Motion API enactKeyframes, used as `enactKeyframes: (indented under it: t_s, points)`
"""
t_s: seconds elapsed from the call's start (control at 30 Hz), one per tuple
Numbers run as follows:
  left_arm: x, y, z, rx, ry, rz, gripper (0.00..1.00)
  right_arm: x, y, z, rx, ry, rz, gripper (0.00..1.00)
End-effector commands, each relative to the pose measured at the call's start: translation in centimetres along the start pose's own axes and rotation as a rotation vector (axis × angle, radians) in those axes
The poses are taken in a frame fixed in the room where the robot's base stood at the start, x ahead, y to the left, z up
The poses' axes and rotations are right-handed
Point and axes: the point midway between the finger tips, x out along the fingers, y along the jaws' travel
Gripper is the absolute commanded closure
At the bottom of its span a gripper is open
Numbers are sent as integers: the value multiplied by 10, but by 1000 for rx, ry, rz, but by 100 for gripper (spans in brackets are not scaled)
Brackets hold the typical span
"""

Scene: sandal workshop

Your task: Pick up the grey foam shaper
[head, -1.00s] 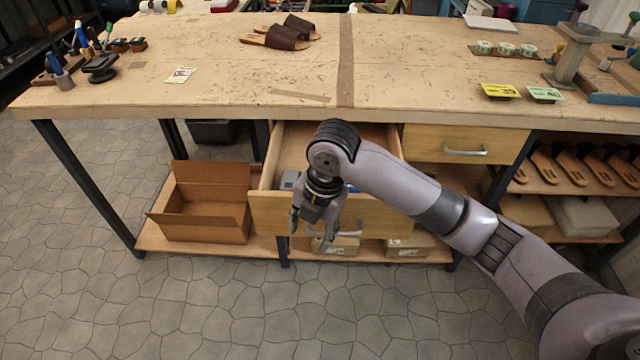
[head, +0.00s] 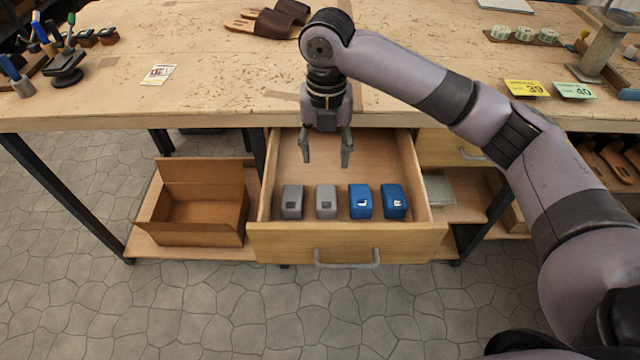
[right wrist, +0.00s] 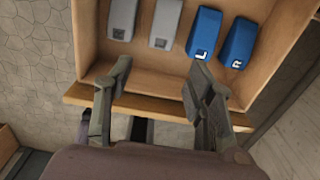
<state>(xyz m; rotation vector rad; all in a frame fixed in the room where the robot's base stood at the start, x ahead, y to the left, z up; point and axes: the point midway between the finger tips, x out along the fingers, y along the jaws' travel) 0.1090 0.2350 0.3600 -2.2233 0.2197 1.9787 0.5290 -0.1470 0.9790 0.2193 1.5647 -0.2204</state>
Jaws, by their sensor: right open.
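Two grey foam shapers lie side by side in the open drawer (head: 385,228), a left one (head: 292,201) and a right one (head: 326,201). Both also show at the top of the right wrist view, the left one (right wrist: 122,18) and the right one (right wrist: 164,24). Two blue shapers lie to their right, marked L (head: 360,201) and R (head: 394,201). My right gripper (head: 325,155) is open and empty, pointing down above the drawer, behind the row of shapers in the head view. Its two fingers (right wrist: 160,70) stand apart from the shapers. My left gripper is not in view.
The workbench top (head: 200,60) overhangs the drawer's back. An open cardboard box (head: 205,222) stands on the lower shelf to the left. Sandals (head: 268,22), price cards (head: 525,88) and tools lie on the bench. The drawer's handle (head: 347,262) sticks out in front.

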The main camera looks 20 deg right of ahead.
Motion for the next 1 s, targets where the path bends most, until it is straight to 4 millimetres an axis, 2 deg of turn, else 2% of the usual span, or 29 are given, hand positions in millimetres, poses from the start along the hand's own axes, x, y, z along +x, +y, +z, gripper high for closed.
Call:
enactKeyframes:
  t_s: [0.17,0.33,0.47,0.6,0.83,1.0]
  points:
    - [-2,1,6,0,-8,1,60,23,-1,-1,0,5,-3,50]
    - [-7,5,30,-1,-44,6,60,60,-1,-1,0,5,-3,50]
    - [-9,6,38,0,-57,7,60,88,-1,-1,1,4,-2,50]
    - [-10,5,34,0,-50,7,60,110,-1,0,0,2,-1,50]
    - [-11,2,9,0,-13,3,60,126,-1,-1,0,1,-1,50]
    - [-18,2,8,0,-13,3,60,150,-4,-3,1,3,-2,50]
